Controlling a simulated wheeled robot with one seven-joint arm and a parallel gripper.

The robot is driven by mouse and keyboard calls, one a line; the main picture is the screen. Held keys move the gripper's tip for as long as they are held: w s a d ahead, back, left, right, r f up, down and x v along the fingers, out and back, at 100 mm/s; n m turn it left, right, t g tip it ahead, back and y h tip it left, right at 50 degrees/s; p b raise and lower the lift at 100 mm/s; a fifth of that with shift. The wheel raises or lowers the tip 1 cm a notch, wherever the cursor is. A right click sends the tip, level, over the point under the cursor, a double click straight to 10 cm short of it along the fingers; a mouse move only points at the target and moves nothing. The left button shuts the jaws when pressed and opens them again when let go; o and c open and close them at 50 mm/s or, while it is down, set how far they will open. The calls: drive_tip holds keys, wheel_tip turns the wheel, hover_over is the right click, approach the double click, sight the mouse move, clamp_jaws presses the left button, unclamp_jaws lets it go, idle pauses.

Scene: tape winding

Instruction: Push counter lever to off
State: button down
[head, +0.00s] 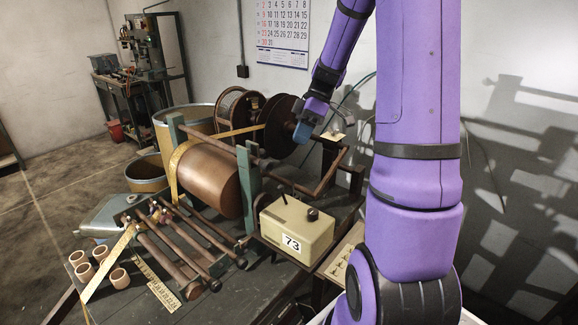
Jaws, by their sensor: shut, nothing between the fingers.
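The counter is a cream box (297,235) with a white "73" label on its front, standing at the right end of the winding machine. A short dark lever with a round knob (312,214) sticks up from its top. A small thin peg (284,199) also rises from the top. Which way is off cannot be read. My gripper (303,132) is shut and empty, with blue fingertips pointing down. In the picture it is above and behind the counter, beside the dark reel, and apart from the lever.
A brown drum (209,181) and dark reel (281,127) stand left of my gripper. A crank rod (327,172) and a small cream plate (333,136) lie close by. Clay-coloured cups (101,253) and a ruler (158,288) lie on the bench front. Open air shows above the counter.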

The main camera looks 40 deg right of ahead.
sight(283, 195)
drive_tip(key=shift+s+a+f, duration=0.6)
drive_tip(key=shift+a+f, duration=0.55)
drive_tip(key=shift+a, duration=0.3)
drive_tip(key=shift+s+a+f, duration=0.6)
drive_tip(key=shift+a+f, duration=0.6)
drive_tip(key=shift+a, duration=0.2)
drive_tip(key=shift+s+a+f, duration=0.6)
drive_tip(key=shift+a+f, duration=0.55)
drive_tip(key=shift+a, duration=0.3)
drive_tip(key=shift+d, duration=0.1)
drive_tip(key=shift+s, duration=0.1)
drive_tip(key=shift+t, duration=0.4)
